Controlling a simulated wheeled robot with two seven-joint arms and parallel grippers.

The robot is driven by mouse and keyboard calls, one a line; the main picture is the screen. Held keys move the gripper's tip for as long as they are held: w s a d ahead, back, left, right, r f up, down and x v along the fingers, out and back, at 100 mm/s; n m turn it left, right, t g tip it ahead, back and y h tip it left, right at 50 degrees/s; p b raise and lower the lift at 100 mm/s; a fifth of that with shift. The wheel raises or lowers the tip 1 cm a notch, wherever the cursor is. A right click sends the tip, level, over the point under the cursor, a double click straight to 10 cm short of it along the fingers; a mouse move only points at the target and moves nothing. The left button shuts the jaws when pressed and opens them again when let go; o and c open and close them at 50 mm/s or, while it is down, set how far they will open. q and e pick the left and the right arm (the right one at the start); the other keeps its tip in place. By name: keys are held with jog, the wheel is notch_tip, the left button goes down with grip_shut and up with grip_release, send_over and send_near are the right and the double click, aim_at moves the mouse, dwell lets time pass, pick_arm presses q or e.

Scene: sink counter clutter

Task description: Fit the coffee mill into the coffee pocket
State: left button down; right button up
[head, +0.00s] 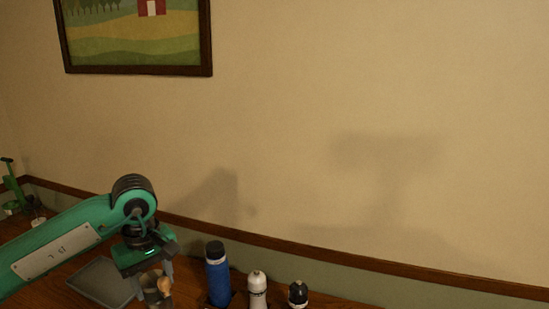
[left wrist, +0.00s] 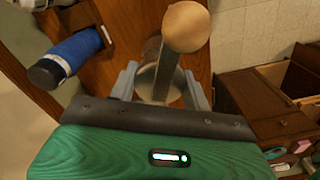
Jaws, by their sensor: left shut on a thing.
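My left gripper (head: 157,280) is low over the wooden counter in the head view, left of the blue bottle, shut on the coffee mill (head: 152,293). In the left wrist view the mill (left wrist: 147,80) is between the two grey fingers (left wrist: 160,84). Its metal crank arm and round wooden knob (left wrist: 186,27) show. The mill's lower part is hidden, so I cannot tell whether it touches anything below. I cannot pick out the coffee pocket in either view. My right gripper is not in view.
A blue bottle (head: 217,275), a white bottle (head: 257,289) and a dark-topped bottle (head: 298,294) stand in a row right of my gripper. A grey tray (head: 102,281) lies left. The wall is behind. Wooden drawers (left wrist: 255,100) show at right in the wrist view.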

pick_arm(q)
jog(key=s+d+f+m, duration=0.3)
jog(key=f+m, duration=0.6)
jog(key=shift+s+d, duration=0.2)
